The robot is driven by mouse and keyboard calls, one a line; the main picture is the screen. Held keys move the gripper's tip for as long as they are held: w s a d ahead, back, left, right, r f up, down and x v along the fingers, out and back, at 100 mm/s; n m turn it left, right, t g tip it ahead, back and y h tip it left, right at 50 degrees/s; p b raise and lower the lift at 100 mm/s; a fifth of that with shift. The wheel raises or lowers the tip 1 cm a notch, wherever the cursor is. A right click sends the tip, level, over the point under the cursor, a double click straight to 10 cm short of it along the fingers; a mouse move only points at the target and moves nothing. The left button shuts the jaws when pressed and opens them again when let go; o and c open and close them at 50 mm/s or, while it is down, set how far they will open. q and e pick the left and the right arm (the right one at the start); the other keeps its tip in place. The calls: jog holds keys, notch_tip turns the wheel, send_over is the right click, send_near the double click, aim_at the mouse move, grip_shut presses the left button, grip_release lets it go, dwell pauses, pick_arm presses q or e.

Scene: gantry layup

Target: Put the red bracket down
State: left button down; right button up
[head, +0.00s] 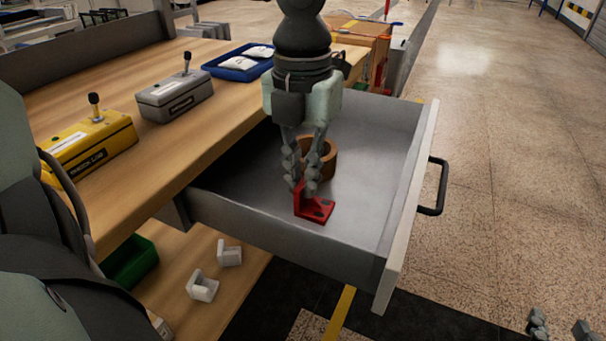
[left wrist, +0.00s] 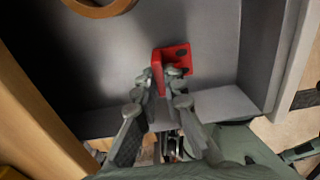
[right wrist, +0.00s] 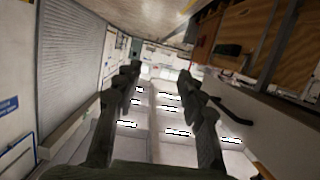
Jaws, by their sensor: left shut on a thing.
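The red bracket (head: 317,209) is an L-shaped piece with holes in its flat foot. It is inside the open grey drawer (head: 365,165), near the drawer's near side wall. My left gripper (head: 304,189) reaches down from above and is shut on the bracket's upright plate. The left wrist view shows the bracket (left wrist: 178,58) between the fingertips (left wrist: 168,80), its foot low over the drawer floor. I cannot tell whether the foot touches the floor. My right gripper (head: 560,328) is at the lower right, outside the drawer; its fingers (right wrist: 158,76) are apart and empty.
The bench top holds a yellow box (head: 90,145), a grey box (head: 175,97) and a blue tray (head: 228,73). White pieces (head: 203,287) and a green bin (head: 130,264) are below. The drawer's right side is clear.

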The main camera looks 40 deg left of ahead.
aim_at(303, 182)
jog(key=shift+w+a+r, duration=0.15)
jog(key=shift+a+r, duration=0.2)
jog(key=shift+r, duration=0.3)
pick_arm(q)
jog(key=c, duration=1.6)
grip_release()
jog(key=shift+r+p, duration=0.65)
jog(key=shift+p, duration=0.35)
notch_tip(303, 182, up, 12)
jog(key=shift+f+p, duration=0.1)
jog(key=shift+p, duration=0.35)
pick_arm(e)
jog(key=s+d+f+m+g+h, duration=0.1)
jog(key=s+d+f+g+h, duration=0.3)
jog(key=s+d+f+g, duration=0.3)
jog(key=d+f, duration=0.3)
jog(key=f, duration=0.1)
jog(key=shift+s+d+f, duration=0.25)
jog(key=shift+s+f, duration=0.05)
jog(key=shift+s, duration=0.1)
